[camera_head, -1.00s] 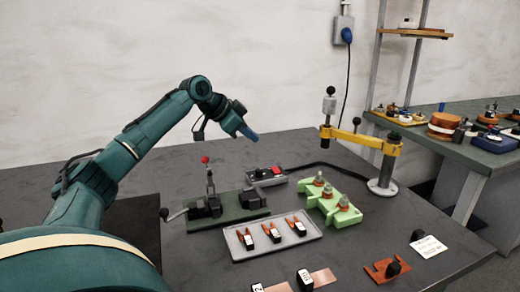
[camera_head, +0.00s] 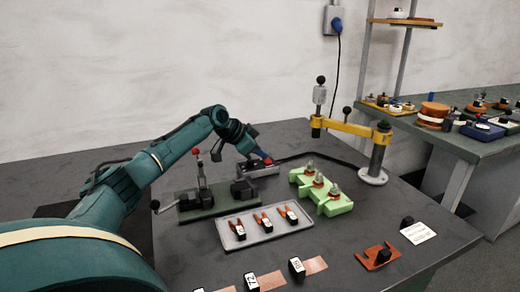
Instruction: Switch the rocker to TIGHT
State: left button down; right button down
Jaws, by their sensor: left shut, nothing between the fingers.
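The grey switch box (camera_head: 262,171) with a red rocker (camera_head: 268,161) lies on the dark table behind the green-based fixture. A black cable runs from the box to the right. My left gripper (camera_head: 262,155) is shut and empty, with its blue tip right at the rocker, pointing down at it. I cannot tell whether the tip touches the rocker or hovers just above it. The gripper hides part of the box and rocker, and any TIGHT marking is too small to read. My right gripper is not in view.
The green-based fixture (camera_head: 195,211) with a red-knobbed lever stands in front. A grey tray (camera_head: 232,242) holds orange-and-black clips. A green block (camera_head: 340,207) with several posts and a yellow-armed stand (camera_head: 345,127) are to the right. Copper strips (camera_head: 315,265) lie at the front.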

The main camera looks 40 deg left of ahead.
pick_arm(q)
jog(key=shift+w+g+h+p, duration=0.1)
jog(key=shift+g+h+p, duration=0.25)
jog(key=shift+p, duration=0.3)
jog(key=shift+a+f, duration=0.2)
jog(key=shift+f, duration=0.15)
jog(key=shift+d, duration=0.15)
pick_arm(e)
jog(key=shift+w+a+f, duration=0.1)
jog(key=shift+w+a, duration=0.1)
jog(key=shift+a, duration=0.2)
pick_arm(q)
jog(key=shift+d, duration=0.1)
jog(key=shift+s+d+p, duration=0.4)
jog(key=shift+s+d, duration=0.05)
jog(key=shift+d, duration=0.15)
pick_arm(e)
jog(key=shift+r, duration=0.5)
pick_arm(q)
jog(key=shift+f, duration=0.1)
